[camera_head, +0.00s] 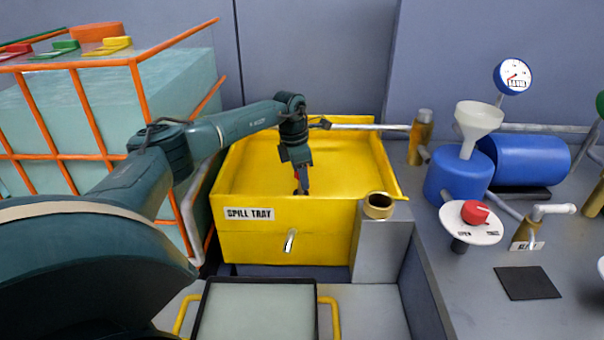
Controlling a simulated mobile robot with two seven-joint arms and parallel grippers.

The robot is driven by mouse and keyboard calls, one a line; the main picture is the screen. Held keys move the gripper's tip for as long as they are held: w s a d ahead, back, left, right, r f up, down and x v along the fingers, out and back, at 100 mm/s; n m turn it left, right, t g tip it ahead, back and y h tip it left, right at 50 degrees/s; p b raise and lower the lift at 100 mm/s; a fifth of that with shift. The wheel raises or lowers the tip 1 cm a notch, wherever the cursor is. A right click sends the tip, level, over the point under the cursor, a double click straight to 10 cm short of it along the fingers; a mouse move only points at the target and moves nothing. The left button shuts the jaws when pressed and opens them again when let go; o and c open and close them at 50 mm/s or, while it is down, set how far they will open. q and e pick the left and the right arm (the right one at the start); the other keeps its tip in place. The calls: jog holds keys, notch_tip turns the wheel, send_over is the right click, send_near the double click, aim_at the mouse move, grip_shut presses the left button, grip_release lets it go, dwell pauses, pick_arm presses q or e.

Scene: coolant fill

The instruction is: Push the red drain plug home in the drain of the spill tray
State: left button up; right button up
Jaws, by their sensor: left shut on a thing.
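The spill tray (340,215) is a yellow open box in the middle of the view, with a "SPILL TRAY" label on its front wall. My left gripper (301,189) points down inside the tray, close behind the front wall. It is shut on a small red thing, the drain plug (304,177), of which only a sliver shows. The drain hole is hidden behind the gripper and front wall, so I cannot tell whether the plug is in it. A short pale spout (289,241) sticks out of the front wall. My right gripper is not in view.
A metal pipe (370,127) crosses the back of the tray. A brass ring (378,206) sits on a grey post at its right front corner. An orange-framed crate (140,85) stands left. A funnel (478,122), blue tank and red-knobbed valve (475,213) stand right.

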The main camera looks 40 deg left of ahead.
pick_arm(q)
jog(key=shift+f+b, duration=0.35)
jog(key=shift+f, duration=0.65)
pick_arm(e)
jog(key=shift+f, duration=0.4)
pick_arm(q)
jog(key=o, duration=0.9)
jog(key=r, duration=0.4)
jog(key=s+r, duration=0.1)
jog(key=r, duration=0.3)
jog(key=a+r+p, duration=0.1)
jog(key=r, duration=0.4)
jog(key=shift+s, duration=0.35)
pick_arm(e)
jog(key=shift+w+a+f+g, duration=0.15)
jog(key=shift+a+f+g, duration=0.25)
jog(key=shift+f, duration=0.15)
